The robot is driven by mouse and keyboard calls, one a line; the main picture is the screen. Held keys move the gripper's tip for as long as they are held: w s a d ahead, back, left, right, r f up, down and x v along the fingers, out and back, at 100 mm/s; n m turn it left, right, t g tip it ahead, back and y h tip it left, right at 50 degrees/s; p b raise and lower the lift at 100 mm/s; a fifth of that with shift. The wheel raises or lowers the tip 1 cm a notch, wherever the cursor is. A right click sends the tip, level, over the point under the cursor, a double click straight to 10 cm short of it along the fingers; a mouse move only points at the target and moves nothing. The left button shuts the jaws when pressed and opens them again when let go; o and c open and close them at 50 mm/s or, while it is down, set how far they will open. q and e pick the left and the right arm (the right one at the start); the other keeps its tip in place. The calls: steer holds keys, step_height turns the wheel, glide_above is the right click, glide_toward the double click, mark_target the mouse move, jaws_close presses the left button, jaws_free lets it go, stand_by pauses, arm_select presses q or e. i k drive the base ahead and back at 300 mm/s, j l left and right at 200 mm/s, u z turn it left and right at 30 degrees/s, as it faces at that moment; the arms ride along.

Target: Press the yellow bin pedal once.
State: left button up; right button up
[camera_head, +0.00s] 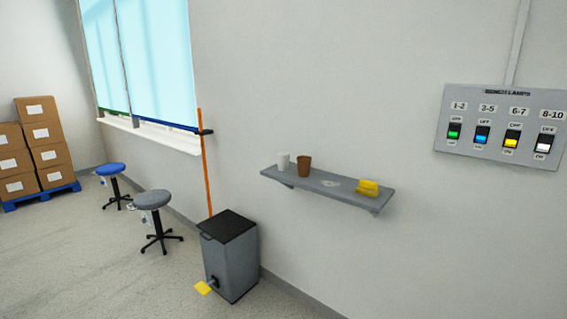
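A grey bin (230,262) with a dark lid (229,225) stands on the floor against the wall, left of centre in the head view. The lid is down. A yellow pedal (203,288) sticks out low at the bin's front left, close to the floor. Neither of my grippers shows in the head view, so their distance from the pedal cannot be told.
An orange pole (205,160) rises behind the bin. A grey stool (153,201) and a blue stool (111,170) stand left of it. A wall shelf (330,188) and a switch panel (498,153) are to the right. Floor (110,275) left of the pedal is clear.

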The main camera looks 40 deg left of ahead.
mark_target(201, 287)
steer(key=u, duration=1.95)
